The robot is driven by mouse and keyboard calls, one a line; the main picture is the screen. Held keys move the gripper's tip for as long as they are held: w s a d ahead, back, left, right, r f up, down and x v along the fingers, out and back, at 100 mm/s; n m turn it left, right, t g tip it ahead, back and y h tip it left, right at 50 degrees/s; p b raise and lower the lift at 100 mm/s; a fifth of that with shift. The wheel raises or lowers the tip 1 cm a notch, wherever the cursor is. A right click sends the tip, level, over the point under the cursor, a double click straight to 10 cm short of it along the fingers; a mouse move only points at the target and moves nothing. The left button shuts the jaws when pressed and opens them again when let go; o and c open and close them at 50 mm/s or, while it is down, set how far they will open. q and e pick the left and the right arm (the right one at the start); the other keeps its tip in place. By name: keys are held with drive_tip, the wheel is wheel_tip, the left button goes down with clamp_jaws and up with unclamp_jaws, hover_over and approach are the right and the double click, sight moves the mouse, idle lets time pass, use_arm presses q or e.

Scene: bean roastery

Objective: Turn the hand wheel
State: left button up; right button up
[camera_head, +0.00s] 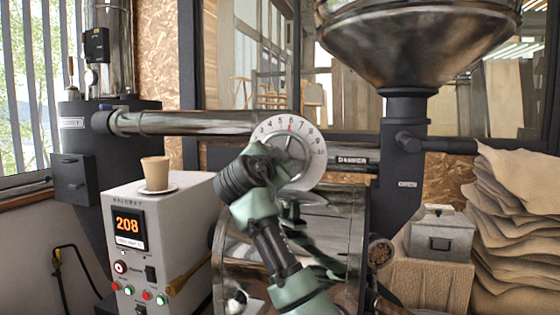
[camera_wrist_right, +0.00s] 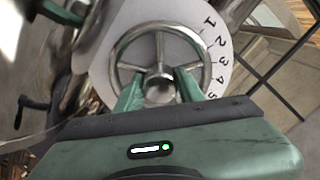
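The hand wheel (camera_wrist_right: 204,50) is a round metal rim with spokes and a central hub, in front of a white dial plate (camera_wrist_right: 231,72) with black numbers. In the head view the dial (camera_head: 313,171) sits on the roaster's horizontal pipe, a small red mark near its top. My right arm rises from the bottom and covers the dial's lower left and much of the wheel. In the right wrist view my right gripper (camera_wrist_right: 158,75) is open, its two green fingers apart on either side of the hub, within the rim's outline. Contact is unclear. My left gripper is not in view.
A white control box (camera_head: 180,215) with a lit 208 display stands at left, a cup (camera_head: 155,172) on a saucer on top. A large metal hopper (camera_head: 415,45) hangs at upper right. A grey metal box (camera_head: 438,236) and stacked sacks (camera_head: 515,235) are at right.

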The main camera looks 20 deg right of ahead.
drive_tip(key=o, duration=0.4)
drive_tip(key=b+v, duration=0.3)
drive_tip(key=v, duration=0.4)
drive_tip(key=shift+s+a+f, duration=0.1)
drive_tip(key=shift+s+a, duration=0.15)
drive_tip(key=shift+s, duration=0.05)
